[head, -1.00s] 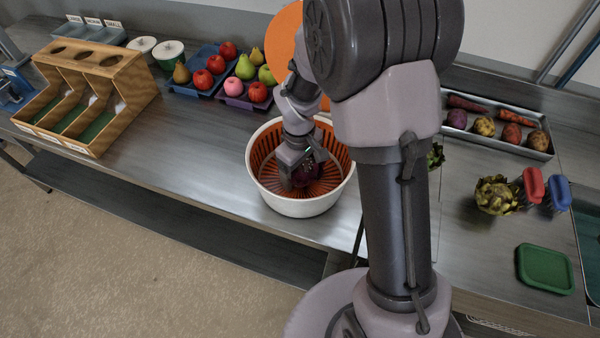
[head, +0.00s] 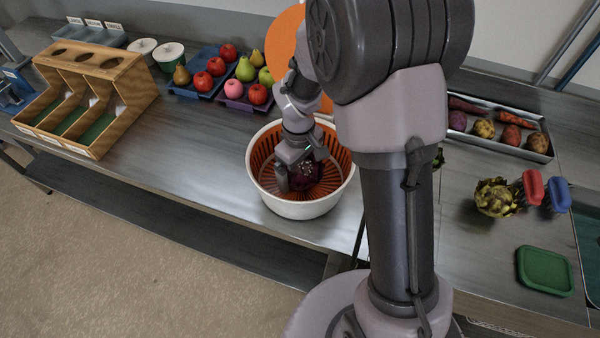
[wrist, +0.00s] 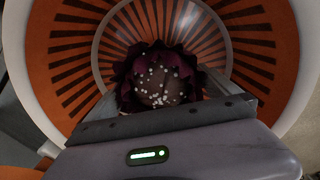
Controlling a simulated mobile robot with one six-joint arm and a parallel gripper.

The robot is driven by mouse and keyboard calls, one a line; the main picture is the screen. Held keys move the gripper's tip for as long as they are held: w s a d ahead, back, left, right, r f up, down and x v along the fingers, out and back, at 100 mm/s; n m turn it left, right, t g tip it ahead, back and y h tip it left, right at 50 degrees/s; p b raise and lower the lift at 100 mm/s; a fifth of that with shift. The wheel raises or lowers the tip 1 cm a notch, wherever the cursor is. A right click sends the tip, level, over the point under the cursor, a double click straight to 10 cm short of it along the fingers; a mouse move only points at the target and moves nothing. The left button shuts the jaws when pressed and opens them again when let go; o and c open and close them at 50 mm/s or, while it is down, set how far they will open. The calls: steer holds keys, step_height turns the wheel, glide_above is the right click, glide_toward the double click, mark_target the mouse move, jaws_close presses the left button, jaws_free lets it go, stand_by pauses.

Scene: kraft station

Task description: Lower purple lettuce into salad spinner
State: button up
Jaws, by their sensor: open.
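The purple lettuce (head: 304,172) is a dark, frilly head inside the salad spinner, a white bowl (head: 292,208) with an orange slotted basket (head: 262,160). In the wrist view the lettuce (wrist: 158,80), dotted with pale specks, sits in front of my gripper against the orange basket (wrist: 75,50). My gripper (head: 300,180) reaches down into the bowl and is open, with its fingers around or beside the lettuce. Whether the lettuce touches the basket floor is hard to tell. My arm hides part of the spinner's right side.
An orange disc (head: 285,38) stands behind the spinner. Fruit trays (head: 205,88) and a wooden divided box (head: 128,92) lie to the left. A vegetable tray (head: 520,150), an artichoke (head: 495,197) and a green lid (head: 545,270) are at right. The counter left of the spinner is clear.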

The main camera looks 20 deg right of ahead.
step_height(320, 180, up, 16)
steer(key=p, duration=0.5)
steer(key=s+a+r+m+t+y+b, duration=0.1)
steer(key=s+m+b, duration=0.3)
steer(key=s, duration=0.5)
steer(key=s+a+r+m+t+y+b, duration=0.1)
steer(key=s+m+t+b, duration=0.3)
steer(key=s, duration=0.6)
steer(key=a+m+b, duration=0.1)
steer(key=m, duration=0.1)
steer(key=shift+a+r+m+t, duration=0.3)
steer(key=shift+a+r+m, duration=0.1)
